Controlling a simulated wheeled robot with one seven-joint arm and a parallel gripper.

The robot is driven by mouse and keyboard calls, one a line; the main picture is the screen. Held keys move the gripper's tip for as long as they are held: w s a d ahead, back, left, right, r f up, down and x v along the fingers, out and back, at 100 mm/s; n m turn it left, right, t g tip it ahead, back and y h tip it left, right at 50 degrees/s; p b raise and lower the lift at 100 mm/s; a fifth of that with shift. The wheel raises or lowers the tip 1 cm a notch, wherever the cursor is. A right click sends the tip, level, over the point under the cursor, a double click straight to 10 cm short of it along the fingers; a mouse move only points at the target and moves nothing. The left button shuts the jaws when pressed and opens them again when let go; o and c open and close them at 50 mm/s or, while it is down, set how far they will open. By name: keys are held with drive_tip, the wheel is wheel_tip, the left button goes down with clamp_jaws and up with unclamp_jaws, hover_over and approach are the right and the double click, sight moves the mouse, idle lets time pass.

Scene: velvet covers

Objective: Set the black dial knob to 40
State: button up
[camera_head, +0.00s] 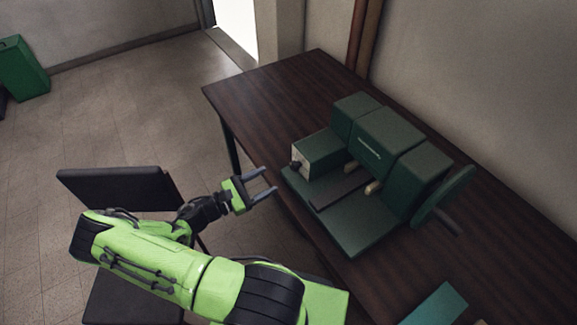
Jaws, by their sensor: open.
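The black dial knob (296,165) is small and dark, on the pale left end face of a dark green machine (371,140) that stands on the table. Its marks and setting are too small to read. My gripper (269,184) is open and empty, with its two grey fingers pointing right toward the machine. It is to the left of and a little below the knob in the picture, apart from it, near the table's front edge.
The dark wooden table (262,98) has bare room left of the machine. A handwheel (444,207) is at the machine's right end. A teal flat thing (436,304) lies at the front right. A black chair (120,187) stands on the left, close to my arm. A wall is behind the table.

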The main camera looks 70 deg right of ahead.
sight(292, 168)
drive_tip(key=x, duration=0.9)
drive_tip(key=shift+s+d, duration=0.1)
drive_tip(key=shift+s, duration=0.05)
drive_tip(key=shift+c, duration=0.3)
drive_tip(key=c, duration=1)
